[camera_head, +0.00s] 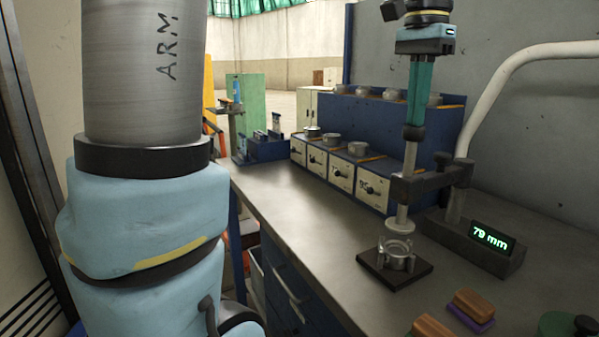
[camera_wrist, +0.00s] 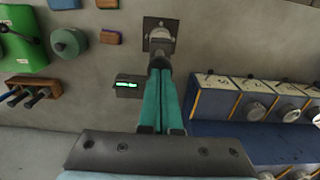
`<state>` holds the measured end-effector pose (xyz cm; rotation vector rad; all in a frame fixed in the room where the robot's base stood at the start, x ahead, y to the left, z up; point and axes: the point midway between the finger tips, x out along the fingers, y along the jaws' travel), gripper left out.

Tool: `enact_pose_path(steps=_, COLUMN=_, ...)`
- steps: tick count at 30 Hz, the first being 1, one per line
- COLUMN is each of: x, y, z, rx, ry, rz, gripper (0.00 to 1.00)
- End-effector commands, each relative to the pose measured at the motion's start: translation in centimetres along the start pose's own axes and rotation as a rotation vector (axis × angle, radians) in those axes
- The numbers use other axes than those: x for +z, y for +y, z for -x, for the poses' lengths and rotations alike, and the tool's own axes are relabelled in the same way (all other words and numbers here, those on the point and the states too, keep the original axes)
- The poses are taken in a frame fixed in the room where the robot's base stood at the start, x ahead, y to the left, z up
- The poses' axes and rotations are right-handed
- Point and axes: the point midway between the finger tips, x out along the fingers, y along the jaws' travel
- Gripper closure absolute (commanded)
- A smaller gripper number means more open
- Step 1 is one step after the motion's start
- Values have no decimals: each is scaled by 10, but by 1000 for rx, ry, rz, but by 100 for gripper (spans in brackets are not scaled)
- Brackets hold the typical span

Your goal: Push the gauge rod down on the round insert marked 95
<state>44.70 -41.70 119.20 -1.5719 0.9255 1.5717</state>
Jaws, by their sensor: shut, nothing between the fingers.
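My gripper (camera_head: 414,122) points straight down with its teal fingers together and empty. Its tips are right at the dark top of the gauge rod (camera_head: 408,160); I cannot tell if they press on it. The rod runs down through the clamp arm of the gauge stand (camera_head: 455,205) and ends in a pale disc foot (camera_head: 399,226). The foot hangs a little above the round insert (camera_head: 397,262), which sits in a holder on a dark square plate (camera_head: 370,262). No mark on the insert is readable. The wrist view shows the shut fingers (camera_wrist: 160,72) over the rod.
The gauge display (camera_head: 490,237) reads 79 mm. A blue rack (camera_head: 432,150) with labelled drawers and round metal pieces stands behind. Wooden-topped blocks (camera_head: 472,302) and a green round object (camera_head: 562,325) lie at the front right. The bench left of the plate is clear.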

Motion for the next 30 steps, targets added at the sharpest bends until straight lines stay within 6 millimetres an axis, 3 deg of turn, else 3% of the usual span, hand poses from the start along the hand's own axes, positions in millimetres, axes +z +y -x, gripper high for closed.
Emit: enact_pose_path(steps=30, x=0, y=0, z=-46, rx=0, ry=0, rz=0, gripper=100)
